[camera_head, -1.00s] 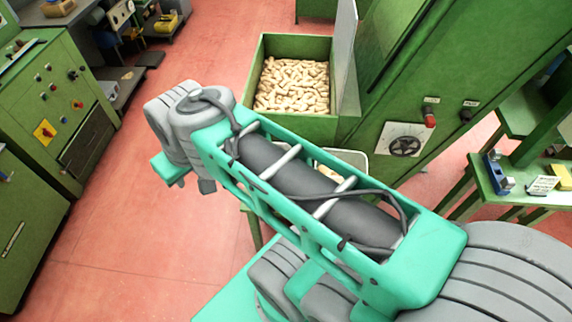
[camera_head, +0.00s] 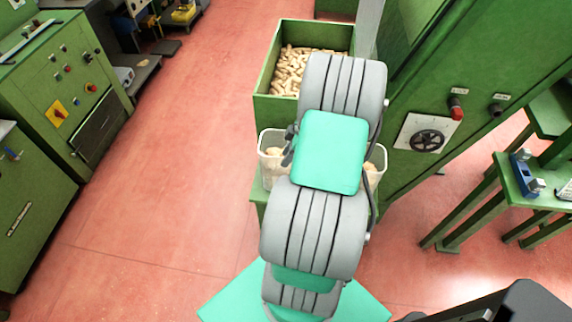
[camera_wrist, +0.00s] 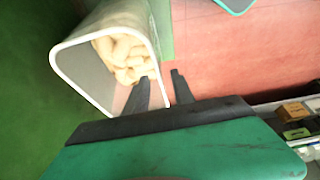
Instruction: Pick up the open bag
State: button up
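The open bag shows as a white, open-topped, box-like container with a pale rim and corks inside. In the head view the white container (camera_head: 270,172) stands on a small green stand, mostly hidden behind my arm. In the wrist view it (camera_wrist: 85,72) fills the upper left, tilted in the picture. My gripper (camera_wrist: 161,76) is open at its right rim. One dark finger overlaps the container's opening and the other is outside, with the rim's edge between them in the picture. Contact cannot be told. The fingers are hidden in the head view.
A green bin (camera_head: 274,108) full of corks stands behind the container. A green machine (camera_head: 425,100) with a handwheel rises close on the right. A green table (camera_head: 500,190) is at far right. The red floor (camera_head: 165,200) on the left is clear.

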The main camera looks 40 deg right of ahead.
jog(key=x, duration=0.2)
jog(key=shift+w+f, duration=0.1)
jog(key=shift+f, duration=0.25)
jog(key=shift+f+b, duration=0.25)
jog(key=shift+b, duration=0.1)
dwell(0.3)
grip_shut()
dwell(1.2)
